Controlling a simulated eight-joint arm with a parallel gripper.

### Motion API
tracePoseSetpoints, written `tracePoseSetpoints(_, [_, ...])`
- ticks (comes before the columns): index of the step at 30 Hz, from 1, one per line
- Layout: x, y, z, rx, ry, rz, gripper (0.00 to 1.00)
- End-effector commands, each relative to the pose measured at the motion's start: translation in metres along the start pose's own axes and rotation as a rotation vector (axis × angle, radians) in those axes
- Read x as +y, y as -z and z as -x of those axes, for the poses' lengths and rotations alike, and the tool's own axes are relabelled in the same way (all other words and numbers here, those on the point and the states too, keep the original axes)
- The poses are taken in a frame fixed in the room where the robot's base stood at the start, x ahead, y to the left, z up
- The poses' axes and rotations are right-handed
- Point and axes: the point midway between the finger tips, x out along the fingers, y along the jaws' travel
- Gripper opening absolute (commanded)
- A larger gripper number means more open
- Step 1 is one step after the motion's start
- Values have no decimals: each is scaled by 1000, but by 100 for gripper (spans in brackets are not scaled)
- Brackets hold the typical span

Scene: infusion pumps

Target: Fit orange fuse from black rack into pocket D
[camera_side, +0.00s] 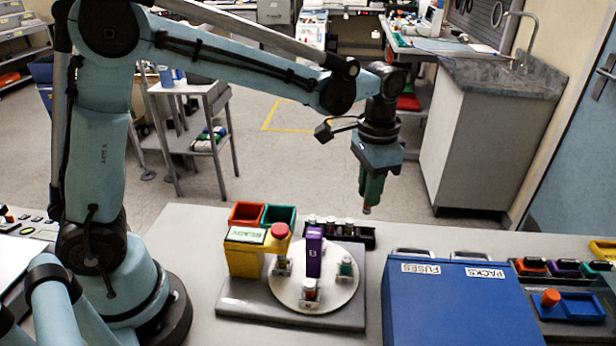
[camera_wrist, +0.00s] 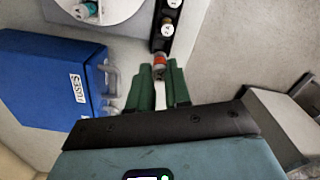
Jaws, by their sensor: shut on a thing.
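My gripper (camera_side: 370,192) has green fingers and hangs above the back of the bench, to the right of the black rack (camera_side: 367,238). In the wrist view its fingertips (camera_wrist: 159,72) are shut on a small clear fuse with an orange band (camera_wrist: 159,62). A reddish tip shows below the fingers in the side view. The black rack holds several fuses; part of it shows in the wrist view (camera_wrist: 168,46). The white round plate (camera_side: 335,295) carries fuses in holders around a purple upright block (camera_side: 314,252). I cannot make out which pocket is D.
A yellow box (camera_side: 245,262) with a READY screen and red button stands left of the plate, near orange and green bins (camera_side: 280,215). A blue case (camera_side: 450,305) labelled FUSES and PACKS stands right. A blue tray (camera_side: 580,307) lies farther right.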

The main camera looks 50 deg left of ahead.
Motion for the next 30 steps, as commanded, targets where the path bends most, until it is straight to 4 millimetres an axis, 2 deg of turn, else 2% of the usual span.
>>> tracePoseSetpoints(9, [9,-62,17,0,0,1,1])
tracePoseSetpoints(15, [13,-91,19,0,0,2,1])
tracePoseSetpoints(23, [15,-102,15,0,0,2,1])
tracePoseSetpoints(30, [15,-102,-3,0,1,2,1])
